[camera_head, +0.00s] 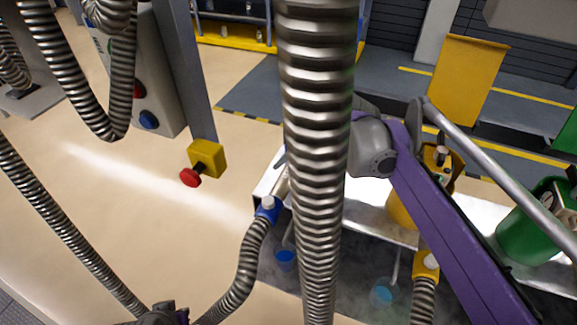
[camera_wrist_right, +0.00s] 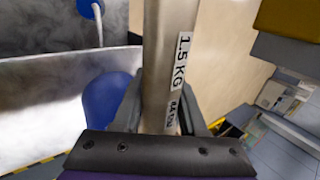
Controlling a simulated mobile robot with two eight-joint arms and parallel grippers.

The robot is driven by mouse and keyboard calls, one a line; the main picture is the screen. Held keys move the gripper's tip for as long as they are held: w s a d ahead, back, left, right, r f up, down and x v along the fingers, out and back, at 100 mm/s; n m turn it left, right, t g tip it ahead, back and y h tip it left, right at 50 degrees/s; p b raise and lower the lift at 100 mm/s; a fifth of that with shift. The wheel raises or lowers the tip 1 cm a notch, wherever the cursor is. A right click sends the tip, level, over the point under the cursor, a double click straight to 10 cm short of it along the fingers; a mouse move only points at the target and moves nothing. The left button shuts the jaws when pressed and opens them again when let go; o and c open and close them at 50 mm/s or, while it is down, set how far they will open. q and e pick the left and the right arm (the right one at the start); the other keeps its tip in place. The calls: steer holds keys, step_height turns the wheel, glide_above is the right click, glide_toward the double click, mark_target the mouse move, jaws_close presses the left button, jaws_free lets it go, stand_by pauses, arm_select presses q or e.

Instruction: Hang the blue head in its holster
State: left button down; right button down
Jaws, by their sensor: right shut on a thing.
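My right gripper (camera_wrist_right: 162,100) is shut on a smooth silver tube (camera_wrist_right: 163,50) labelled "1.5 KG". I cannot tell whether this tube belongs to the blue head. In the head view the thick hose hides the right fingertips; my purple right arm reaches in from the lower right. A rounded blue body (camera_wrist_right: 108,101) shows beside the left finger. My left gripper is not clearly seen. I cannot make out the holster.
A thick ribbed hose (camera_head: 317,120) crosses the head view. A yellow head (camera_head: 426,265), yellow container (camera_head: 403,207) and green container (camera_head: 528,235) are at the right. A red button on a yellow box (camera_head: 208,156) hangs left. The beige floor (camera_head: 110,205) is open.

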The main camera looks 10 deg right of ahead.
steer(key=shift+f+b, duration=0.35)
steer(key=shift+f, duration=0.4)
steer(key=shift+c, duration=1.9)
jaws_free()
steer(key=v, duration=1.1)
steer(key=shift+p, duration=0.4)
